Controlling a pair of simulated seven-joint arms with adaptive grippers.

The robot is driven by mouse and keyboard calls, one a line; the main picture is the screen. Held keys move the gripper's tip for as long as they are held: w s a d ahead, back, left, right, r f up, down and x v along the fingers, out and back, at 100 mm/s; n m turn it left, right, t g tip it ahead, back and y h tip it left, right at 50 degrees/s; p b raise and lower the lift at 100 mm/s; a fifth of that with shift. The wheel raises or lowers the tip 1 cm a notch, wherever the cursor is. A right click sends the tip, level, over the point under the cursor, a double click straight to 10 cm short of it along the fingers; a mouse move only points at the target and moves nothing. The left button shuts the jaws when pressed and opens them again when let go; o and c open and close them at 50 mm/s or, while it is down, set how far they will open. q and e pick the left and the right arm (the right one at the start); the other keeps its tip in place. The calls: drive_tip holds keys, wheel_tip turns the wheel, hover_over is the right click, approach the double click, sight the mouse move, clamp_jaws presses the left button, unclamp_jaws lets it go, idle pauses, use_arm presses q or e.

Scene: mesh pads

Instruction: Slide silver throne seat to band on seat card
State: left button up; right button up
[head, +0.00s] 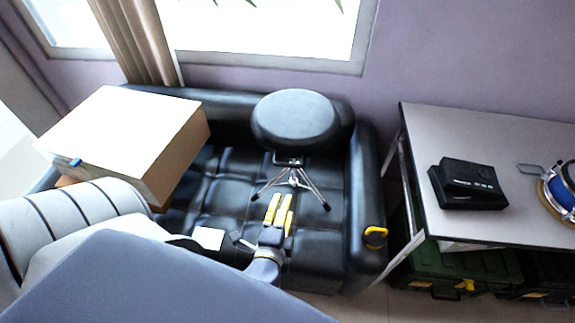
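The throne (297,122) has a round black seat on thin silver tripod legs. It stands upright on the black sofa, towards its back. My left gripper (280,203), with yellow fingers, is just in front of the legs and points towards them. Its fingers look apart, with a narrow gap and nothing seen between them. I cannot tell whether it touches a leg. A small white card (209,238) lies on the sofa, left of the gripper. I cannot make out a band on it. My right gripper is not in view.
A large box (125,135) stands on the sofa's left side. A grey table (500,135) at the right holds a black device (468,184) and a blue drum (562,190). Dark green cases (455,268) are below it. The black sofa (362,190) has a raised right arm.

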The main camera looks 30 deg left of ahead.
use_arm(q)
drive_tip(key=a+r, duration=0.1)
drive_tip(key=y, duration=0.1)
approach(287, 164)
drive_tip(key=x, duration=1)
drive_tip(key=shift+w+f, duration=0.1)
drive_tip(key=shift+f, duration=0.3)
drive_tip(key=shift+o, duration=0.3)
clamp_jaws()
